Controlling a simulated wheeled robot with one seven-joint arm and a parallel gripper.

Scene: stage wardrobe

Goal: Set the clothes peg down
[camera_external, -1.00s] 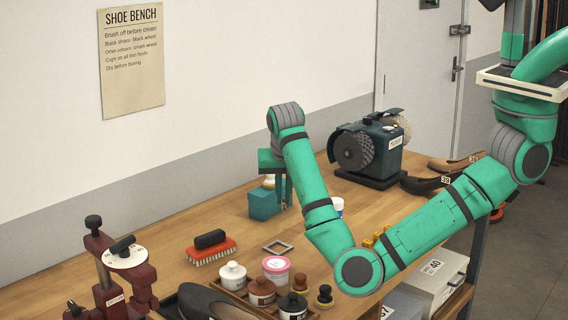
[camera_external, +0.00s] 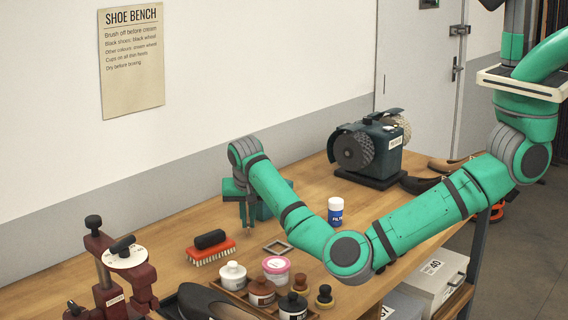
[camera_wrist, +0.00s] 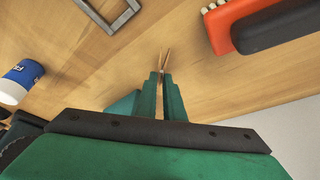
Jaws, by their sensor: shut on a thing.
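The clothes peg (camera_wrist: 165,60) is a small, pale wooden piece with two narrow prongs, jutting beyond my fingertips in the wrist view. My gripper (camera_wrist: 163,77) is shut on it. In the external view my gripper (camera_external: 248,222) points down over the bench (camera_external: 180,227), left of the teal box and behind the grey square frame. The peg is too small to make out there. I cannot tell whether the peg touches the wood.
A red brush (camera_external: 211,252) lies left of my gripper, and a grey square frame (camera_external: 277,247) in front. A white-and-blue tin (camera_external: 335,212) stands right. The teal box (camera_external: 268,206) is partly hidden by my arm. Several jars stand at the front. Bare wood lies around my gripper.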

